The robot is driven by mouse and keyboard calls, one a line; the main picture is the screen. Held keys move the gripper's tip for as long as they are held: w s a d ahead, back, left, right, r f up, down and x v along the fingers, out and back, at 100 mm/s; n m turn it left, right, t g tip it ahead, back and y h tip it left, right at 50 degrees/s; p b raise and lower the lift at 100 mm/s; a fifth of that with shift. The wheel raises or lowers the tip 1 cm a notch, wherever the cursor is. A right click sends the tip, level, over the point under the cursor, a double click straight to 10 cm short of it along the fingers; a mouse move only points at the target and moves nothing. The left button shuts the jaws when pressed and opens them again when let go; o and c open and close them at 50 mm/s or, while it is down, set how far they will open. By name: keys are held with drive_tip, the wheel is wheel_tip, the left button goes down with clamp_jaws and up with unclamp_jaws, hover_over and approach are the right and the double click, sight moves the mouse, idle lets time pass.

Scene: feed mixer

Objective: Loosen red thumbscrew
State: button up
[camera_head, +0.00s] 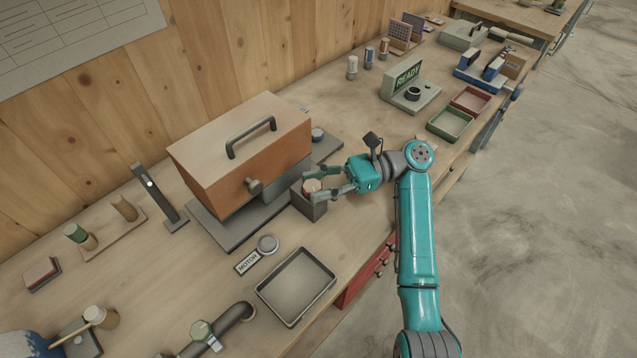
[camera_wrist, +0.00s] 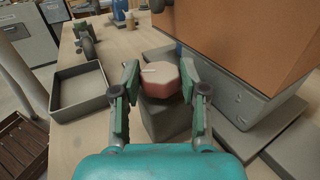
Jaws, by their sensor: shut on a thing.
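The red thumbscrew (camera_wrist: 159,79) is a faceted, pale red knob with a light line on its top. It sits on top of a grey block (camera_wrist: 166,118) beside the orange-brown housing (camera_head: 245,150). In the head view the thumbscrew (camera_head: 312,186) shows between my fingers. My gripper (camera_head: 322,188) reaches in from the right and is shut on the thumbscrew, one finger on each side. In the wrist view my gripper (camera_wrist: 160,83) has its two fingertips against the knob's left and right sides. The thumbscrew's shaft is hidden.
The housing with its black handle stands close behind the block. A grey tray (camera_head: 271,311) lies in front, next to a round button (camera_head: 268,244) with a MOTOR label (camera_head: 247,262). A READY display (camera_head: 408,76) and a green tray (camera_head: 450,131) stand farther right. The bench top between is clear.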

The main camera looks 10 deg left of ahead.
sight(318, 184)
drive_tip(key=shift+f, duration=0.1)
drive_tip(key=o, duration=1.1)
drive_tip(key=shift+o, duration=0.2)
wheel_tip(318, 184, up, 10)
drive_tip(key=shift+r, duration=0.1)
